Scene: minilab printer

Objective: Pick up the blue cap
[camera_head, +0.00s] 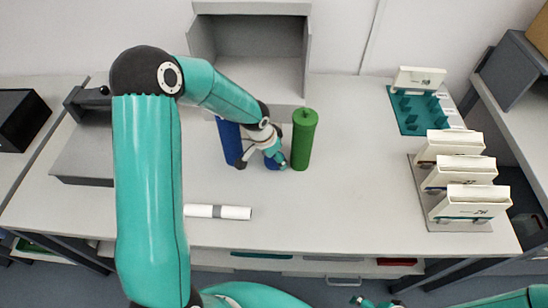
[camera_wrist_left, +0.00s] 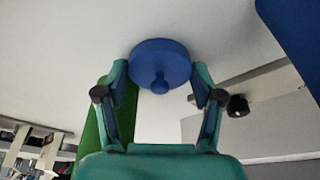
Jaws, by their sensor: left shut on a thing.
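The blue cap (camera_wrist_left: 160,62) is a round disc with a small knob, between the fingertips of my left gripper (camera_wrist_left: 160,78) in the left wrist view. In the head view the left gripper (camera_head: 262,162) is low over the table, and a bit of the blue cap (camera_head: 271,162) shows beside its fingers. The left gripper is shut on the cap. Whether the cap touches the table is unclear. My right gripper (camera_head: 375,303) shows only partly at the bottom edge of the head view.
A blue cylinder (camera_head: 228,138) stands left of the left gripper and a green cylinder (camera_head: 303,142) close on its right. A white tube with a grey band (camera_head: 217,212) lies in front. White holders (camera_head: 455,175) stand at right. The table's middle right is clear.

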